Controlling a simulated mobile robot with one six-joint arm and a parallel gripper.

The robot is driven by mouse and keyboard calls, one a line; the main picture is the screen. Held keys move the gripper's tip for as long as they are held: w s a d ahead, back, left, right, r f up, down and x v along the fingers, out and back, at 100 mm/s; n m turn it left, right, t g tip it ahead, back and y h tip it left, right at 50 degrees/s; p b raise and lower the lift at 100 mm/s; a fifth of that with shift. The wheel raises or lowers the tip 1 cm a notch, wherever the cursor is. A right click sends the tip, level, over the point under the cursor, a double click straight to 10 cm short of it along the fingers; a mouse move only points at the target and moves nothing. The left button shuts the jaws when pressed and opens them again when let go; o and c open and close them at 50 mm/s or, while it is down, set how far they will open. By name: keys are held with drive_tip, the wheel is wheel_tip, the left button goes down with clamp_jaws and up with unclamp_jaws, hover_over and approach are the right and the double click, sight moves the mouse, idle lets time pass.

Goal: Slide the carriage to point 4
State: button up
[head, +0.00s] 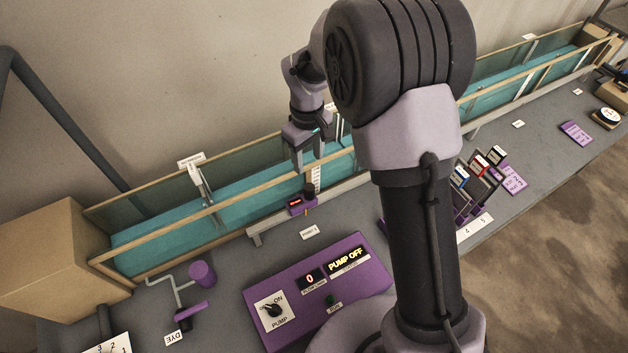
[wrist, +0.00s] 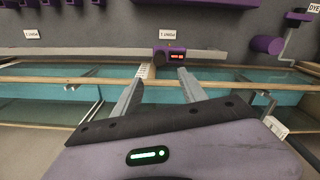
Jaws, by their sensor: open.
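The carriage is a small purple block with a red lit display (head: 296,204) and a dark knob, on the grey rail along the front of the glass-sided channel. It also shows in the wrist view (wrist: 177,57), at top centre. A white scale strip stands beside it. My gripper (head: 308,162) is above the channel, behind and above the carriage. Its two fingers (wrist: 160,80) are apart with nothing between them, and do not appear to touch the carriage. A point label (head: 309,232) lies in front of the carriage; its number is too small to read.
A purple pump panel (head: 318,290) reading PUMP OFF stands in front of the rail. A dye holder (head: 203,275) is at left, a cardboard box (head: 60,255) at far left. Further labels (head: 518,124) line the bench rightward.

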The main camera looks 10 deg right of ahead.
sight(309, 187)
wheel_tip(309, 187, down, 14)
drive_tip(key=shift+r+b, duration=0.15)
drive_tip(key=shift+b, duration=0.75)
drive_tip(key=shift+c, duration=0.4)
clamp_jaws()
